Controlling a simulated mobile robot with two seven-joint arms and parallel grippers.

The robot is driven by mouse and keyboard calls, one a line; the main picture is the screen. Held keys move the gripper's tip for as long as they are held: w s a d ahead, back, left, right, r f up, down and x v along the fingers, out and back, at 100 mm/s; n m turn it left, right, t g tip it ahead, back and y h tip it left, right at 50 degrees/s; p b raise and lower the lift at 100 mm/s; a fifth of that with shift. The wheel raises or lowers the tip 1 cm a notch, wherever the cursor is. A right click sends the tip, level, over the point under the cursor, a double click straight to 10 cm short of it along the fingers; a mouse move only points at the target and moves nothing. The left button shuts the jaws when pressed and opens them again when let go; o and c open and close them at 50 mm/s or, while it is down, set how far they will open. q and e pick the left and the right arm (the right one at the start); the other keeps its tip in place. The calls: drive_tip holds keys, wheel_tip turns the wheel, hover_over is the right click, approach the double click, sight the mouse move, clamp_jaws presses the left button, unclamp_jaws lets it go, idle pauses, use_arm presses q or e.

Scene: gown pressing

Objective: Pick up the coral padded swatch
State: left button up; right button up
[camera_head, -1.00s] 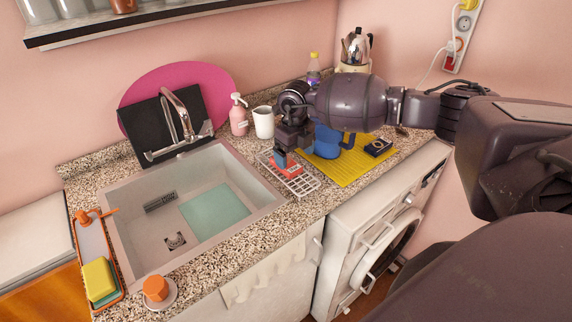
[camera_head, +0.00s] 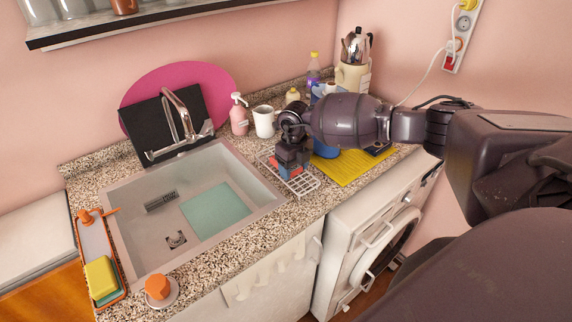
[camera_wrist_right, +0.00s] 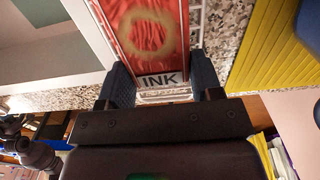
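The coral padded swatch (camera_wrist_right: 148,28) lies on a white wire rack (camera_head: 308,187) on the counter. In the right wrist view it is coral red with a yellowish ring stain and a pale tag reading INK (camera_wrist_right: 160,80). My right gripper (camera_wrist_right: 163,76) is open, with one dark finger on each side of the tag end. I cannot tell whether the fingers touch it. In the head view my right gripper (camera_head: 288,166) is low over the rack and hides most of the swatch. My left gripper is in neither view.
The sink (camera_head: 155,240) is left of the rack. A yellow ribbed mat (camera_head: 340,172) and a blue mug (camera_head: 325,151) are right of it. A white jug (camera_head: 264,122) and a pink pump bottle (camera_head: 239,116) stand behind. The counter's front edge is close.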

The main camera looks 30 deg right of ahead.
sight(293, 168)
drive_tip(key=c, duration=0.3)
wheel_tip(293, 168, up, 20)
drive_tip(key=shift+f+b, duration=0.1)
drive_tip(key=shift+b, duration=0.7)
